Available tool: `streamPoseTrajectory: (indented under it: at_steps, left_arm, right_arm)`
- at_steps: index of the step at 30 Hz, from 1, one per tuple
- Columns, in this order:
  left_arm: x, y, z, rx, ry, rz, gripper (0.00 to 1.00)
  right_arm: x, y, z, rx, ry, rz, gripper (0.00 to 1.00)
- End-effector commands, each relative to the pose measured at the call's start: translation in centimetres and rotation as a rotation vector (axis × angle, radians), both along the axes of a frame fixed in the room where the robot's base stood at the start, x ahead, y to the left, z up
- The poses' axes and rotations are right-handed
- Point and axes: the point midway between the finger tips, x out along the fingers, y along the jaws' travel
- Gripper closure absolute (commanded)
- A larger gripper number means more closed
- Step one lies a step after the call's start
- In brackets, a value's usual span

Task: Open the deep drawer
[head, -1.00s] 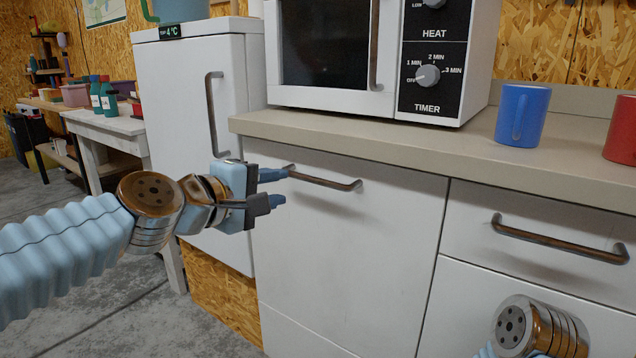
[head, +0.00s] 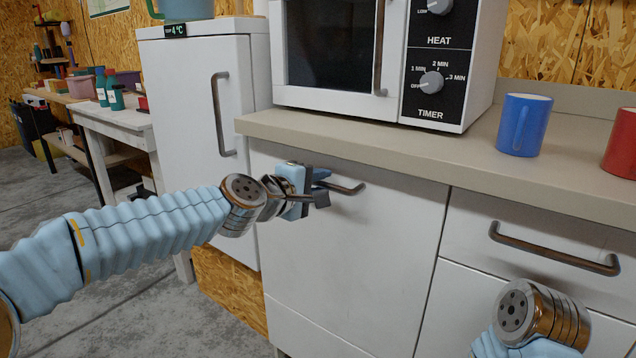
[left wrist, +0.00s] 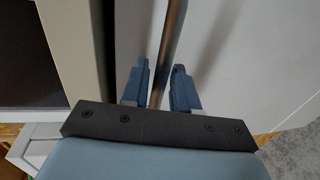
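The deep drawer (head: 345,260) is the large white front under the counter, and it is shut. Its brown metal bar handle (head: 350,188) runs along the top; the left part is hidden behind my left gripper (head: 322,187). In the left wrist view, the handle (left wrist: 170,45) passes between the two blue fingers of my left gripper (left wrist: 160,85). The fingers are apart, with a gap showing on both sides of the bar. My right wrist shows at the lower right in the head view, but its gripper is out of the picture.
A white microwave (head: 335,100), a blue mug (head: 523,125) and a red mug (head: 622,145) stand on the beige counter (head: 400,145). A shallower drawer (head: 470,220) with its own handle is on the right. A white fridge (head: 190,110) stands on the left. Grey floor lies in front.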

Motion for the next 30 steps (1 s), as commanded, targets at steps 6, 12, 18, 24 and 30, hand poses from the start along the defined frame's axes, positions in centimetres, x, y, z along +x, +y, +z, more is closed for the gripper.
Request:
streamPoseTrajectory:
  at_steps: [6,12,18,24,30]
  left_arm:
    - [0.0,0.0,0.0,0.000,0.000,0.000,1.00]
    - [0.0,0.0,0.0,0.001,0.001,0.000,1.00]
    - [-0.4,0.3,-0.2,0.001,0.001,0.000,1.00]
    - [-2.2,1.7,-0.5,0.001,-0.002,0.002,1.00]
    - [-5.3,4.0,-0.6,0.001,-0.003,0.004,1.00]
  right_arm:
    - [0.0,0.0,0.0,0.000,0.000,0.000,0.57]
    - [0.0,0.0,0.0,0.000,0.000,0.000,0.57]
    - [0.0,0.0,-0.4,0.001,0.000,0.000,0.57]
    - [0.0,0.2,-2.1,0.005,0.003,0.002,0.57]
    - [-0.1,0.4,-4.5,0.010,0.007,0.006,0.57]
